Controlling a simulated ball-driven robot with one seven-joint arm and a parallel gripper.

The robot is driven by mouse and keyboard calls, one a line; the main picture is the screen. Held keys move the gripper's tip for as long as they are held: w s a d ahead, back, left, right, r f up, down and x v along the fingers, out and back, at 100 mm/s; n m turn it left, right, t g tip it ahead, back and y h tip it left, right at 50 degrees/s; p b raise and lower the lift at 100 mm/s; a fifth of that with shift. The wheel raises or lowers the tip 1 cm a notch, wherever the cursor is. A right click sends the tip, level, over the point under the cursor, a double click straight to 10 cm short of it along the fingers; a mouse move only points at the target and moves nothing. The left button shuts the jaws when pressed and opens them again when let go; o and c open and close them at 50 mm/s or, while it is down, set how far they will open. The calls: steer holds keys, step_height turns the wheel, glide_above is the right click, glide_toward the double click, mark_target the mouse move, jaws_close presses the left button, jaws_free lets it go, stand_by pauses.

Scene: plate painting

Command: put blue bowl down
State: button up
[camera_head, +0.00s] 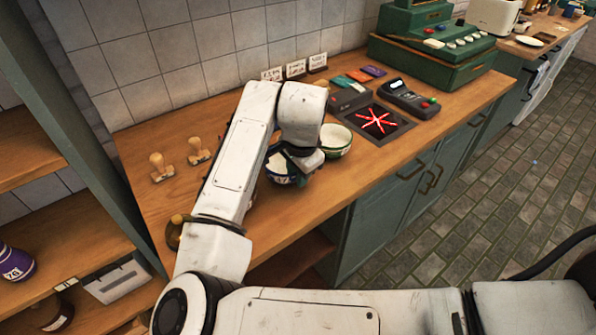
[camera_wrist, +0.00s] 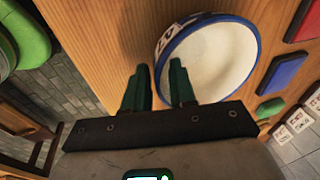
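The blue bowl (camera_wrist: 222,45), white inside with a blue rim and a dark-patterned outer wall, is at the near side of the wooden counter. The bowl (camera_head: 277,165) also shows in the head view, partly hidden by my arm. My gripper (camera_wrist: 160,75) has two green fingers apart on either side of the bowl's rim, one outside and one over the inside. A visible space lies between them. In the head view my gripper (camera_head: 303,158) is at the bowl's right side. Whether the bowl's base touches the counter is hidden.
A green-rimmed bowl (camera_head: 336,140) stands close to the right. Beyond it are a black pad with a red star (camera_head: 378,120), a card terminal (camera_head: 408,98) and a green cash register (camera_head: 433,50). Two wooden stamps (camera_head: 161,167) stand left. Counter (camera_head: 275,225) in front is clear.

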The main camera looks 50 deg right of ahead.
steer(key=shift+o, duration=0.8)
steer(key=shift+r, duration=0.25)
steer(key=v, duration=1.1)
steer(key=shift+r, duration=0.4)
steer(key=shift+s, duration=0.15)
